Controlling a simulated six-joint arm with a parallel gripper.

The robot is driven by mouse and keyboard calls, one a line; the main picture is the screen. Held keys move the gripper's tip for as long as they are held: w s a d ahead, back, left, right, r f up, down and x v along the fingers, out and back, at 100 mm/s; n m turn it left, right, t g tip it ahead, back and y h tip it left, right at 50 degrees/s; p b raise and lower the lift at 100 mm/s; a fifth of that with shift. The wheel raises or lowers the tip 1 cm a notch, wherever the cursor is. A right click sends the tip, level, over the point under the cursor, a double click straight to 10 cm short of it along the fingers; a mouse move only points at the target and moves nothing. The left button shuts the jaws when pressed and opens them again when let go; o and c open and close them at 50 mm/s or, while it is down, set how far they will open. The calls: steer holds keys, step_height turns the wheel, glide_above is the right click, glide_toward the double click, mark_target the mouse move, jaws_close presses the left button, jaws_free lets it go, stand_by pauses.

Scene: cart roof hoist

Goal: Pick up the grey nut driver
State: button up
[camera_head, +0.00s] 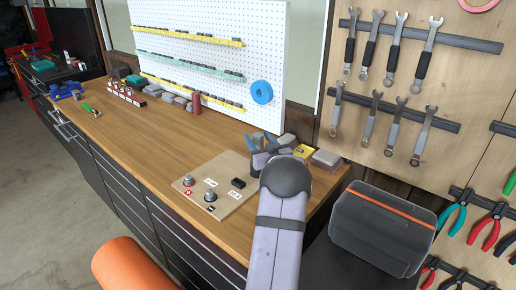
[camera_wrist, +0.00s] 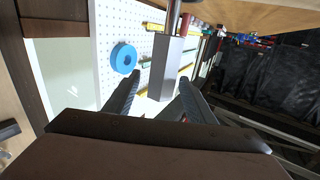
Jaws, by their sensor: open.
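My gripper (camera_head: 269,145) is over the right end of the wooden bench in the head view, its fingers pointing away from the camera. In the wrist view its two dark fingers (camera_wrist: 160,82) are spread apart with nothing clearly held between them. A grey block-shaped handle with a thinner shaft (camera_wrist: 162,65) shows just beyond the fingertips there. It looks like the grey nut driver, but I cannot be sure. I cannot make it out in the head view, where my arm and gripper cover that area.
A wooden board with knobs (camera_head: 218,188) lies left of my gripper. A yellow item (camera_head: 304,151) and a grey block (camera_head: 326,159) sit to its right. The white pegboard (camera_head: 215,45) rises behind, with a blue ring (camera_head: 261,92). The bench's middle is clear.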

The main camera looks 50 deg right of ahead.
steer(key=shift+p+x, duration=1.05)
steer(key=shift+x, duration=1.05)
steer(key=shift+r, duration=0.1)
steer(key=shift+c, duration=0.3)
jaws_close()
steer(key=shift+r, duration=0.15)
